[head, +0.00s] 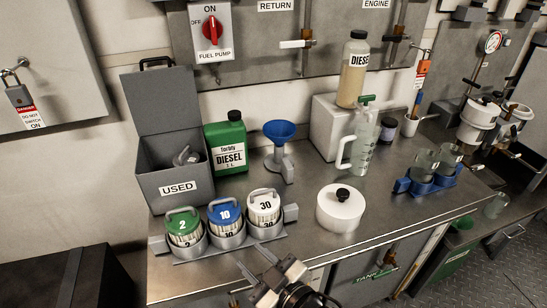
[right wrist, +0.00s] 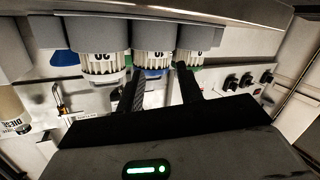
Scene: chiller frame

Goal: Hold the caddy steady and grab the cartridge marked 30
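The grey caddy (head: 232,248) stands at the front edge of the steel bench and holds three cartridges in cups. The cartridge marked 30 (head: 264,206), with a white top, is in the right cup. The blue-topped cartridge marked 10 (head: 225,215) is in the middle, and the green-topped one marked 2 (head: 183,225) at the left. My right gripper (head: 256,262) is open and empty, just in front of the caddy near the 10 and 30. In the right wrist view its fingers (right wrist: 160,92) are apart below the inverted-looking cartridges. My left gripper is not in view.
An open grey USED bin (head: 174,189) stands behind the caddy. A green diesel can (head: 226,146), blue funnel (head: 280,131) and white round lidded pot (head: 341,208) are around it. A clear jug (head: 358,145) stands farther right. Bench between pot and caddy is clear.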

